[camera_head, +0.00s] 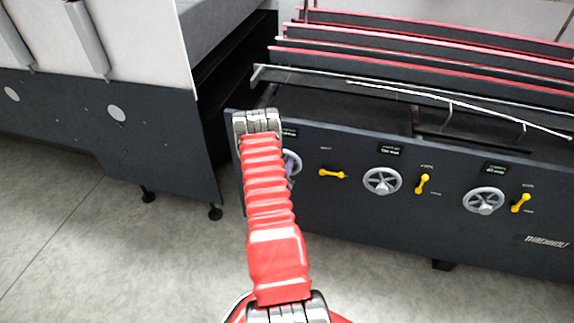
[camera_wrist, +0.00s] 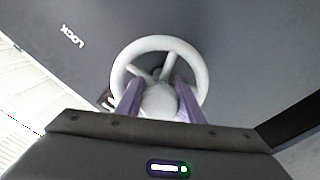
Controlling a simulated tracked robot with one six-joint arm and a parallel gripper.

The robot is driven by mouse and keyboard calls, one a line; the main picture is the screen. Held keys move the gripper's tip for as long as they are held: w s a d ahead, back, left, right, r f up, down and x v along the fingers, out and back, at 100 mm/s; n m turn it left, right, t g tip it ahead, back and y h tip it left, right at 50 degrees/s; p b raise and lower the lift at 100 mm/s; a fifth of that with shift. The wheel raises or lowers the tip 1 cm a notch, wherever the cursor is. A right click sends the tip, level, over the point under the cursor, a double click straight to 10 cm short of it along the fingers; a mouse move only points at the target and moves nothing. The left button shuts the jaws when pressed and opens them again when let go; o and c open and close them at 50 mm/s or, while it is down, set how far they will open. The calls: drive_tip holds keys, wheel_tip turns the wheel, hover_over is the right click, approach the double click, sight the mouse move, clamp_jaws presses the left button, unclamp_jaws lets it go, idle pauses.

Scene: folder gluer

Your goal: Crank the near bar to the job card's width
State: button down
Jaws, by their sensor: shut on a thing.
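A grey handwheel (camera_wrist: 203,72) fills the middle of the wrist view. My gripper (camera_wrist: 160,92), with purple fingers, reaches inside its rim and is shut on it around the hub. In the head view only the right edge of this handwheel (camera_head: 293,163) shows beside my red arm, which hides the rest of it and the gripper. The small display (camera_head: 290,132) above it is mostly hidden and I cannot read it. Long dark bars with red edges (camera_head: 420,64) run across the machine top; I cannot tell which is the near bar. I see no job card.
Two more handwheels (camera_head: 382,181) (camera_head: 484,201) stand to the right, each with a small green-lit display above. Yellow levers (camera_head: 333,174) (camera_head: 422,184) (camera_head: 521,203) sit beside the wheels. Another machine section (camera_head: 110,125) stands at left across a gap. The floor at lower left is clear.

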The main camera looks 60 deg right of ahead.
drive_tip(key=shift+w+a+f, duration=0.1)
drive_tip(key=shift+w, duration=0.05)
drive_tip(key=c, duration=1.3)
unclamp_jaws()
drive_tip(key=shift+o, duration=0.2)
drive_tip(key=v, duration=1.3)
drive_tip(key=shift+s+a, duration=0.25)
drive_tip(key=shift+a, duration=0.05)
